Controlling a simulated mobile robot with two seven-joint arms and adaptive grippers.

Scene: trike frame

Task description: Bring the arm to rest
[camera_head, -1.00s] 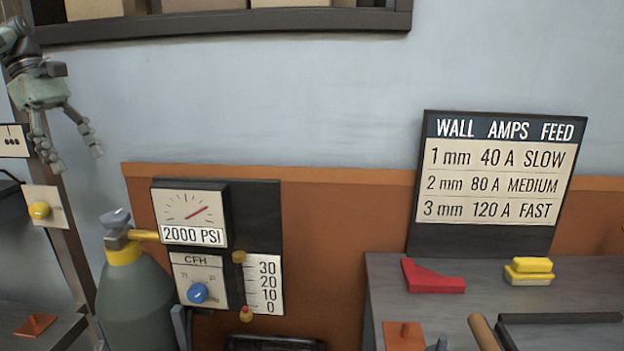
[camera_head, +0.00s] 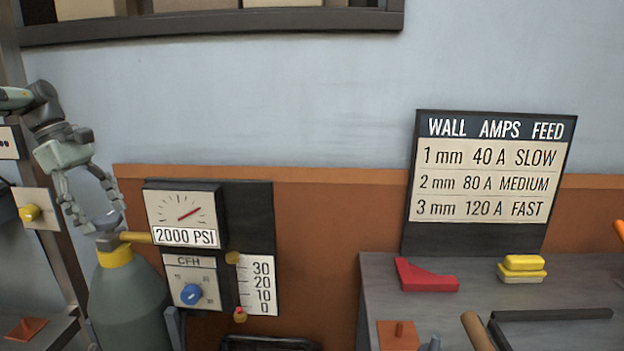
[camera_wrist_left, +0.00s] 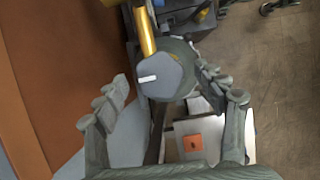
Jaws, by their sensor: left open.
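My left gripper (camera_head: 97,214) hangs at the left of the head view, fingers pointing down and apart. It is open with nothing held. Its fingertips are around and just above the grey valve knob (camera_head: 108,222) of the gas cylinder (camera_head: 130,305). In the left wrist view the open fingers (camera_wrist_left: 162,80) show on both sides of the knob (camera_wrist_left: 160,77), which appears beyond them; I cannot tell if they touch it. My right gripper is not in view.
A gauge panel (camera_head: 252,200) with a blue knob (camera_head: 191,294) stands right of the cylinder. A post (camera_head: 62,262) is close left of the cylinder.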

